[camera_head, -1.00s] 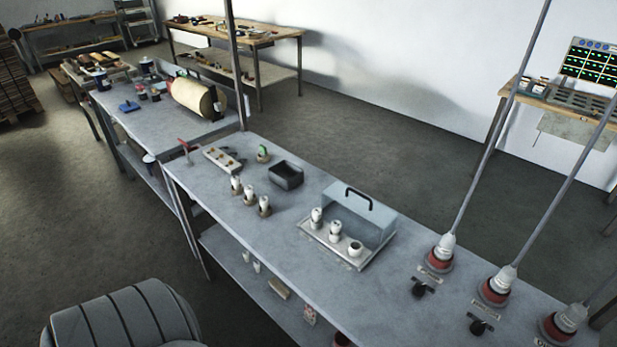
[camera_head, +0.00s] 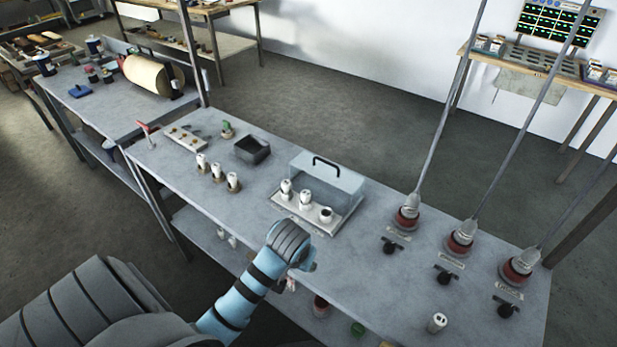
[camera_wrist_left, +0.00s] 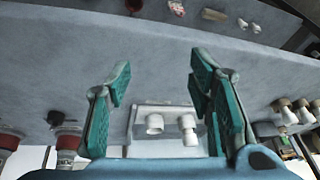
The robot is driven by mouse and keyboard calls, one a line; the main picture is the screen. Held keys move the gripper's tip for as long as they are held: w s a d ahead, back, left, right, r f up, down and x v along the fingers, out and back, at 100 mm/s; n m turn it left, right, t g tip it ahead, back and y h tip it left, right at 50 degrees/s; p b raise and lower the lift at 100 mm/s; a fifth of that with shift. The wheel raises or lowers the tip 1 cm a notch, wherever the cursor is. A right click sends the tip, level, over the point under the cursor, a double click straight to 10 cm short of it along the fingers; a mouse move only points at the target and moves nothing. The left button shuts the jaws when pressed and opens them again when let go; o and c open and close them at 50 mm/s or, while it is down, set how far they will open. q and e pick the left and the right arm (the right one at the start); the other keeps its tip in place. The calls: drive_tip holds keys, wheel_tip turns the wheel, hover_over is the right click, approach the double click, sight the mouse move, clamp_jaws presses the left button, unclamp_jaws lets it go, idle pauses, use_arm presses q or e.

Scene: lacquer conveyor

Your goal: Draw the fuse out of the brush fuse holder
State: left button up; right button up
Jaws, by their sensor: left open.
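A low plate (camera_head: 290,214) with a clear cover (camera_head: 335,180) behind it carries three white fuse holders in a row. The left holder (camera_head: 286,190) and middle holder (camera_head: 305,200) look taller; the right one (camera_head: 325,214) is short with a dark top. I cannot read which is the brush holder. In the left wrist view, two white holders show between my fingers, a short cup (camera_wrist_left: 154,124) and a taller one (camera_wrist_left: 188,124). My left gripper (camera_wrist_left: 162,75) is open and empty, above the bench's near edge, in front of the plate and apart from it. My right gripper is out of view.
Several white fuses on brown stands (camera_head: 216,172) and a dark bin (camera_head: 250,150) stand left of the plate. Red-based posts (camera_head: 406,219) with rods and black knobs (camera_head: 445,275) line the right. A loose white cylinder (camera_head: 437,322) stands near the front edge.

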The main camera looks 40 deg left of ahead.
use_arm(q)
drive_tip(key=w+a+r+n, duration=0.3)
drive_tip(key=w+a+r, duration=0.15)
drive_tip(key=w, duration=0.35)
drive_tip(key=n+y, duration=0.1)
drive_tip(key=n, duration=0.2)
approach(306, 194)
drive_tip(key=b+x, duration=0.3)
drive_tip(key=x, duration=0.7)
drive_tip(key=shift+f, duration=0.2)
drive_tip(key=shift+r, duration=0.1)
clamp_jaws()
